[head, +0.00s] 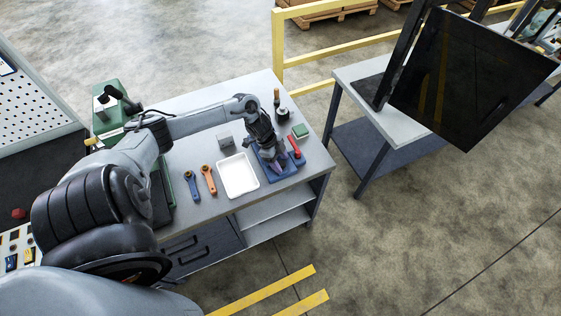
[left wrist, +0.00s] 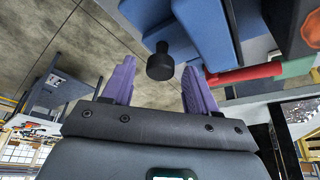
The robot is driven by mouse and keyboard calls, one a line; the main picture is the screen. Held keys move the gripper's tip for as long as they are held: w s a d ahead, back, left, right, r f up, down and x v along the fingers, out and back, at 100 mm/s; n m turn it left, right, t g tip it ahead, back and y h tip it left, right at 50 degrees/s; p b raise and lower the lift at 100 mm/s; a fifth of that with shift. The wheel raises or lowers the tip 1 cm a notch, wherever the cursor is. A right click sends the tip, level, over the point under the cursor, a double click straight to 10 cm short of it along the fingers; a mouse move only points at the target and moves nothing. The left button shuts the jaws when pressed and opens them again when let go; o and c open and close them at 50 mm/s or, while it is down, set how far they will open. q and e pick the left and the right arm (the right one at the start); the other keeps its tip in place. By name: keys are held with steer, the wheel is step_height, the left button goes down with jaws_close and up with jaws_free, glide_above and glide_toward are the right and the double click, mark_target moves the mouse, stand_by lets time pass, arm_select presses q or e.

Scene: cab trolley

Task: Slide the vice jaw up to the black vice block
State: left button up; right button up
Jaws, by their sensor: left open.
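The blue vice (head: 286,174) lies at the front right of the grey bench, under my left gripper (head: 276,166). My left gripper points down, with its purple fingers apart. In the left wrist view, a black knob on a short stem (left wrist: 160,64) shows between the open fingers (left wrist: 159,72), with clearance on both sides. The blue vice (left wrist: 204,30) is beside it. I cannot tell the sliding jaw from the rest of the vice, and I cannot make out the black vice block. My right gripper is not in view.
A red-handled tool (head: 295,148) and a green block (head: 300,131) lie right of the vice.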

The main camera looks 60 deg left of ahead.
arm_select(q)
steer(key=shift+d+f, duration=0.1)
steer(key=shift+f, duration=0.25)
jaws_close()
